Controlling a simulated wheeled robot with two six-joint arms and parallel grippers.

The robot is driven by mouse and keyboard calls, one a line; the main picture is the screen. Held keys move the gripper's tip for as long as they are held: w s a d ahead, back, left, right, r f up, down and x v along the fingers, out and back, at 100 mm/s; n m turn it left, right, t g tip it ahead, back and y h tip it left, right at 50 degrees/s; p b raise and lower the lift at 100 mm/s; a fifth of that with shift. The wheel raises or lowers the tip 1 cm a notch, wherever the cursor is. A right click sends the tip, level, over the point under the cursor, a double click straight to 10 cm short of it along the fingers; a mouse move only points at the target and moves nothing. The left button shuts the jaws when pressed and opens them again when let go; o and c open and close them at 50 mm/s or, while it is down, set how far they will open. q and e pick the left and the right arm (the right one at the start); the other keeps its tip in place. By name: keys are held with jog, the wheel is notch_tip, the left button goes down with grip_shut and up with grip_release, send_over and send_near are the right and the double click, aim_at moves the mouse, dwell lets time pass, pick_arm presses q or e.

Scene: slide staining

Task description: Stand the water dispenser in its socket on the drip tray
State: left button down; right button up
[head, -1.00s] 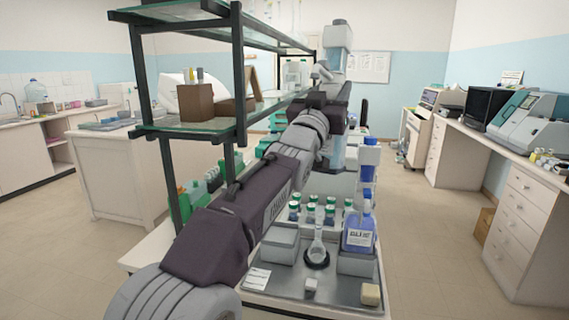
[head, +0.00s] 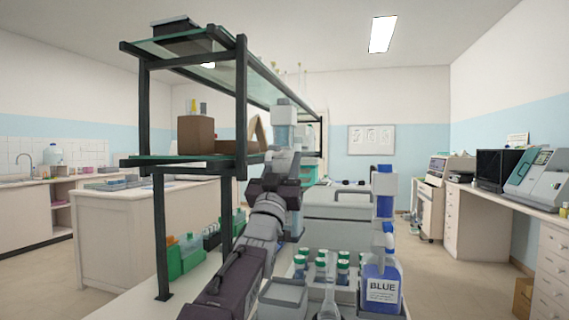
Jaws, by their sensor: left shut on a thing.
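My left gripper (head: 286,165) is shut on a tall, pale-blue dispenser with a grey cap, which I take to be the water dispenser (head: 284,133). The dispenser is close to upright, with its cap above the jaws and a pale-blue part below them. Its foot is hidden behind my arm, so I cannot tell whether it touches anything. I cannot make out the drip tray or its socket. My right gripper is out of view.
A bottle labelled BLUE (head: 382,285) and several green-capped bottles (head: 343,268) stand at the front of the bench. A glass-shelved rack (head: 242,110) rises close on the left.

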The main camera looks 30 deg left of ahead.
pick_arm(q)
notch_tip(320, 180, down, 11)
jog(key=b, duration=0.9)
jog(key=shift+s+d, duration=0.1)
jog(key=shift+s, duration=0.05)
jog(key=shift+f+b, duration=0.65)
jog(key=shift+b, duration=0.15)
jog(key=shift+s+f+b, duration=0.1)
jog(key=shift+s+b, duration=0.05)
jog(key=shift+b, duration=0.2)
jog(key=shift+f, duration=0.1)
jog(key=shift+f+b, duration=0.1)
jog(key=shift+b, duration=0.2)
jog(key=shift+f+b, duration=0.4)
jog(key=shift+b, duration=0.05)
jog(key=shift+f, duration=0.1)
